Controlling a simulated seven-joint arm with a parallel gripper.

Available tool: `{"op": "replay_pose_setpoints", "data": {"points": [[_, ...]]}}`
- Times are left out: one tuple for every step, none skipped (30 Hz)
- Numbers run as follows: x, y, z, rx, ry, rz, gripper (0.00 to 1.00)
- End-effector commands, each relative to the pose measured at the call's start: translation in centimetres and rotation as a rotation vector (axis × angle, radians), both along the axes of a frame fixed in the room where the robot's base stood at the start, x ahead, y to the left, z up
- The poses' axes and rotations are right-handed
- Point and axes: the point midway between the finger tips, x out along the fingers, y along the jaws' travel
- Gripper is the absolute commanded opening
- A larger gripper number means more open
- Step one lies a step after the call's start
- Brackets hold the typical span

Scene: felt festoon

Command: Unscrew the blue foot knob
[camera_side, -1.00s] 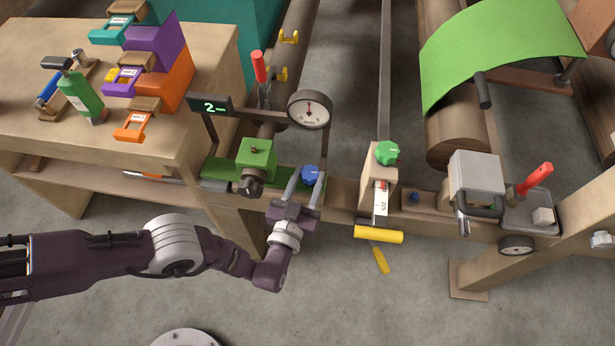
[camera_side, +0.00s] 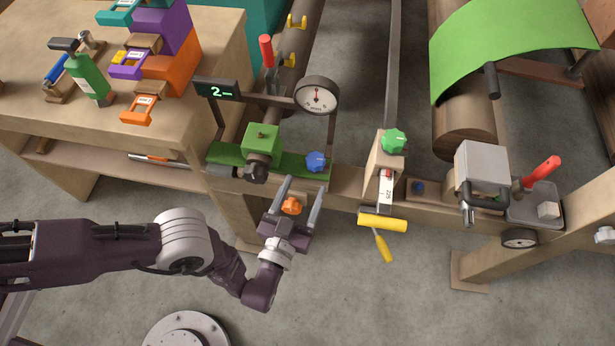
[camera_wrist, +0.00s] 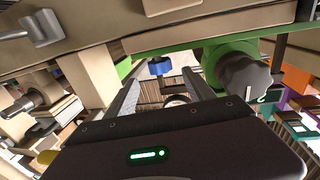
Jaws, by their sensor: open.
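The blue knob (camera_side: 316,161) sits at the right end of the green plate on the wooden beam. It also shows in the wrist view (camera_wrist: 160,66), framed between the fingertips and farther off. My gripper (camera_side: 303,183) is open with nothing held, its two fingers spread and pointing up toward the beam. In the side view the fingertips are just below the blue knob and apart from it. An orange knob (camera_side: 291,206) shows between the fingers; I cannot tell what it is fixed to.
A green block with a dark knob (camera_side: 257,166) stands left of the blue knob. A round dial (camera_side: 317,95) hangs above. A green knob (camera_side: 394,141), a yellow-handled tool (camera_side: 382,222) and a small blue knob (camera_side: 418,187) are to the right. The floor in front is clear.

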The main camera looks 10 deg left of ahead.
Motion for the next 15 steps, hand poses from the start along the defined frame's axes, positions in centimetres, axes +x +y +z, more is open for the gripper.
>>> {"op": "replay_pose_setpoints", "data": {"points": [[0.0,0.0,0.0,0.000,0.000,0.000,0.62],[0.0,0.0,0.0,0.000,0.000,0.000,0.62],[0.0,0.0,0.0,0.000,0.000,0.000,0.62],[0.0,0.0,0.0,0.000,0.000,0.000,0.62],[0.0,0.0,0.0,0.000,0.000,0.000,0.62],[0.0,0.0,0.0,0.000,0.001,0.000,0.62],[0.2,-0.1,0.1,0.002,0.011,0.002,0.62],[0.5,-0.2,0.4,0.004,0.034,0.006,0.62],[1.2,-0.4,0.9,0.013,0.086,0.012,0.62],[1.6,-0.4,1.4,0.019,0.136,0.017,0.62],[2.0,-0.5,1.8,0.027,0.186,0.018,0.62],[2.2,-0.5,2.3,0.037,0.249,0.016,0.62],[2.2,-0.5,2.7,0.044,0.291,0.013,0.62],[2.2,-0.4,3.0,0.049,0.324,0.010,0.62],[2.2,-0.3,3.3,0.055,0.358,0.005,0.62]]}}
